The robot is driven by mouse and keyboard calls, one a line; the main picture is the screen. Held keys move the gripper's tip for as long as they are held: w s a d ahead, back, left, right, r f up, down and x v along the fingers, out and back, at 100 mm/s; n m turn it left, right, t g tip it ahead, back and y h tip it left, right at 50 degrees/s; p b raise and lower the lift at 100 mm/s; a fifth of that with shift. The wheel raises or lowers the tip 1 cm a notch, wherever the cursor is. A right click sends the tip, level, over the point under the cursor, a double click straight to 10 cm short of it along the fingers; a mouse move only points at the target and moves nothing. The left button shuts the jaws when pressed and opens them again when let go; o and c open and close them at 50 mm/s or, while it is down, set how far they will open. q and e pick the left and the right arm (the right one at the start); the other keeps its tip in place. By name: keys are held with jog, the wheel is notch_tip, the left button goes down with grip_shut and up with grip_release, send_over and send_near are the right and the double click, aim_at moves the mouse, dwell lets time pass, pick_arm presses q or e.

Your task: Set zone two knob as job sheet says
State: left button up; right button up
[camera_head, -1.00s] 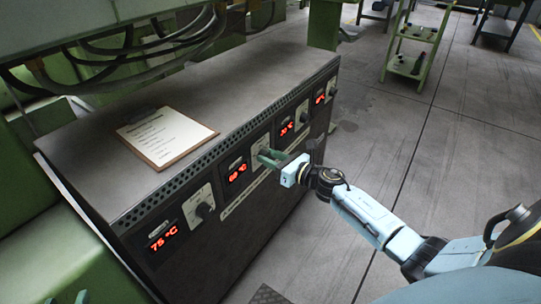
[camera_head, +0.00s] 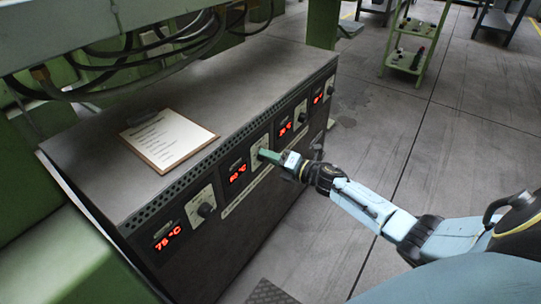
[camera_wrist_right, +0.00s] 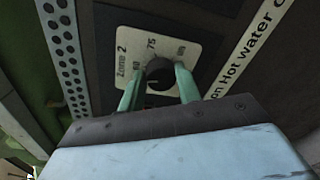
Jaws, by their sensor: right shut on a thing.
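The zone two knob (camera_wrist_right: 160,80) is dark and round, on a pale plate (camera_wrist_right: 125,45) printed "Zone 2" with scale numbers, of which 75 is readable. My right gripper (camera_wrist_right: 158,90) has its green fingers on both sides of the knob, shut on it. In the head view the right gripper (camera_head: 268,156) reaches the panel and hides the knob. The zone two display (camera_head: 237,173) glows red; its first digit is blurred. The job sheet (camera_head: 168,139) lies on a clipboard on the cabinet top; its text is too small to read. My left gripper is out of view.
The cabinet (camera_head: 243,85) has similar knobs on both sides: one by the 75 °C display (camera_head: 167,237) at left and others farther right. Cables (camera_head: 110,85) hang above its back. A green shelf cart (camera_head: 407,58) stands beyond open floor.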

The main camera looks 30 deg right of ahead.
jog(key=m, duration=0.8)
jog(key=m+p, duration=0.1)
jog(key=m, duration=0.7)
jog(key=f+m+t+y, duration=0.1)
jog(key=m, duration=0.7)
jog(key=shift+s+a+m, duration=0.1)
jog(key=shift+m, duration=0.2)
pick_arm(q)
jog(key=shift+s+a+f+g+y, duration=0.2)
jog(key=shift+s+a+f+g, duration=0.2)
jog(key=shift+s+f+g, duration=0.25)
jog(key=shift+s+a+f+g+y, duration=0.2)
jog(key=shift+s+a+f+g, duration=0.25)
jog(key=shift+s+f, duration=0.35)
pick_arm(e)
jog(key=shift+m, duration=1)
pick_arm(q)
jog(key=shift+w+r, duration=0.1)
pick_arm(e)
jog(key=shift+m, duration=0.3)
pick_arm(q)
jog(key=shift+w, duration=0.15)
pick_arm(e)
jog(key=o, duration=1)
jog(key=shift+c, duration=0.2)
